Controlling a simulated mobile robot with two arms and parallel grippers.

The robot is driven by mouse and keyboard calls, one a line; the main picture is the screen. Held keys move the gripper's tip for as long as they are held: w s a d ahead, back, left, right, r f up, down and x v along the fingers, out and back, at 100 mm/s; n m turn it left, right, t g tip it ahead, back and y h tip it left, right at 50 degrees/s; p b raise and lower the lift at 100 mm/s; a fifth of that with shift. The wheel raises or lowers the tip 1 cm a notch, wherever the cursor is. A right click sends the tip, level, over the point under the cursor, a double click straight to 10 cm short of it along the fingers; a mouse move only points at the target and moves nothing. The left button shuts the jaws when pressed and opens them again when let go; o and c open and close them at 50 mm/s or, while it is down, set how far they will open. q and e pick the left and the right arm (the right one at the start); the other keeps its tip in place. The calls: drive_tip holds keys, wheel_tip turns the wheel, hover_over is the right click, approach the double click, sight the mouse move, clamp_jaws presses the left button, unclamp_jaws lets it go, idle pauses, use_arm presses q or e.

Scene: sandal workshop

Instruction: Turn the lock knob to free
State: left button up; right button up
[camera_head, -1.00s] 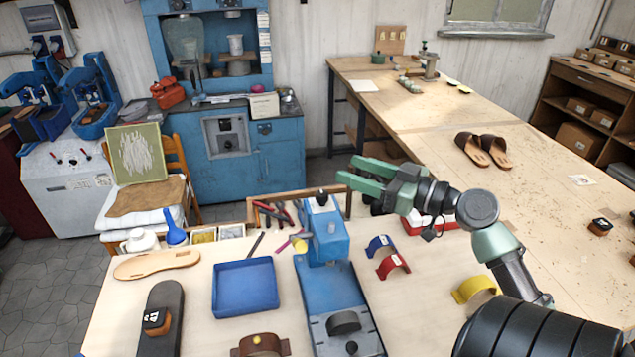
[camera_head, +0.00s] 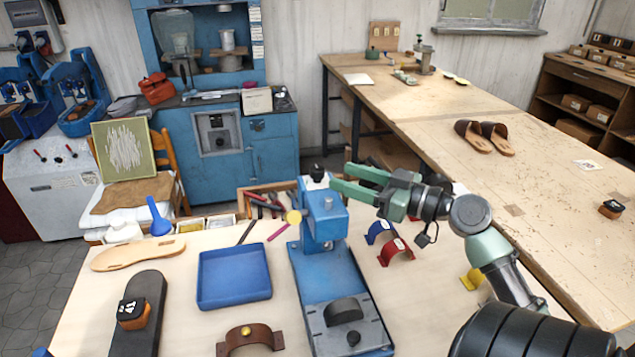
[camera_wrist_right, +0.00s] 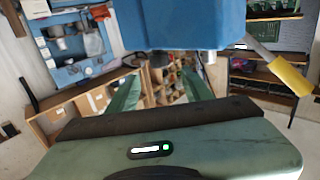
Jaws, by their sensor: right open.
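A blue bench press (camera_head: 323,222) stands on the near table, with a black knob (camera_head: 318,172) on top and a yellow-ended lever (camera_head: 293,217) at its left. I cannot tell which of these is the lock knob. My right gripper (camera_head: 342,180) is open and empty, its green fingers pointing left, close to the upper right of the press head. In the right wrist view the blue press head (camera_wrist_right: 180,22) hangs just above the open fingers (camera_wrist_right: 160,92), and the yellow lever end (camera_wrist_right: 285,75) shows at the right. My left gripper is out of view.
A blue tray (camera_head: 234,275), a sandal sole (camera_head: 138,256) and a brown strap (camera_head: 250,338) lie left of the press. Blue and red straps (camera_head: 396,250) lie under my right arm. A tool box (camera_head: 262,202) stands behind the press.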

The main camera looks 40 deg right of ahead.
sight(318, 168)
drive_tip(key=p+x, duration=0.3)
drive_tip(key=x, duration=0.3)
drive_tip(key=shift+w+p, duration=0.3)
drive_tip(key=shift+p, duration=0.1)
drive_tip(key=shift+w+a+f, duration=0.1)
drive_tip(key=shift+w+a, duration=0.15)
drive_tip(key=shift+w, duration=0.3)
